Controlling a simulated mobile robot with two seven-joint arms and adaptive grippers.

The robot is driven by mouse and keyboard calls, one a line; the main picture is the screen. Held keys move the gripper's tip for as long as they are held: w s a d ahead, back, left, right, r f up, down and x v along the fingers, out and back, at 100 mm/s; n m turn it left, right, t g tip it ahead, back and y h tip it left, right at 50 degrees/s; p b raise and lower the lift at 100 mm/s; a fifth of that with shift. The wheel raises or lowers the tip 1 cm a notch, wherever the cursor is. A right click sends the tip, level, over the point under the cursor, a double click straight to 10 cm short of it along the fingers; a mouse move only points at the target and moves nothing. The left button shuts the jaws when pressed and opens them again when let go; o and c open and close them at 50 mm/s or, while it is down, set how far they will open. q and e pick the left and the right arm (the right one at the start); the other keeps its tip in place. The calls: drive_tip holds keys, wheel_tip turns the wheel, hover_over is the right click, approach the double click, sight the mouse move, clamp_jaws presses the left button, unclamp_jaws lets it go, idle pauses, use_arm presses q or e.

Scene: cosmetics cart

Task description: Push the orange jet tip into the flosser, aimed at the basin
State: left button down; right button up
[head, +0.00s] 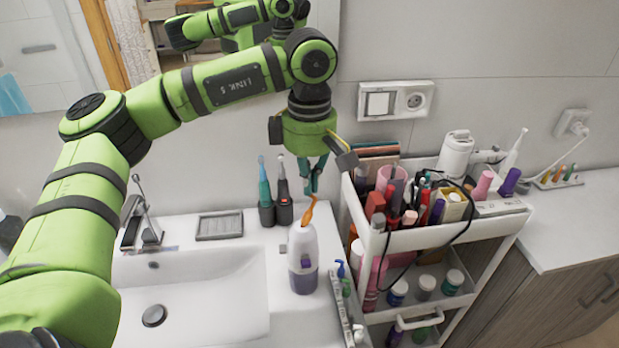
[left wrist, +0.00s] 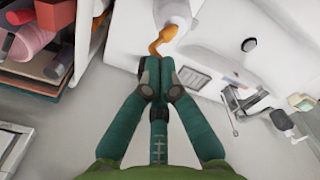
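The white flosser (head: 303,262) with a purple lower part stands upright on the counter, right of the basin (head: 200,318). The orange jet tip (head: 308,213) is at the flosser's top, its upper end leaning right, away from the basin. Whether it is fully seated cannot be told. My left gripper (head: 314,189) is above the flosser, pointing down, its fingertips close together at the tip's upper end. In the left wrist view, the orange tip (left wrist: 163,38) runs from the flosser (left wrist: 175,12) to the gripper's fingertips (left wrist: 158,70). My right gripper is not in view.
Two electric toothbrushes (head: 274,195) stand behind the flosser. The faucet (head: 142,222) and soap dish (head: 219,226) are at left. The crowded white cart (head: 400,240) stands close at right. A small rack (head: 342,305) is at the counter's right edge.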

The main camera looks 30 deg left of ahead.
use_arm(q)
drive_tip(key=shift+f+b, duration=0.5)
drive_tip(key=shift+f, duration=0.1)
drive_tip(key=shift+s+r, duration=0.1)
drive_tip(key=shift+r, duration=0.05)
drive_tip(key=shift+r+p, duration=1.05)
drive_tip(key=shift+r, duration=0.6)
wheel_tip(320, 180, up, 11)
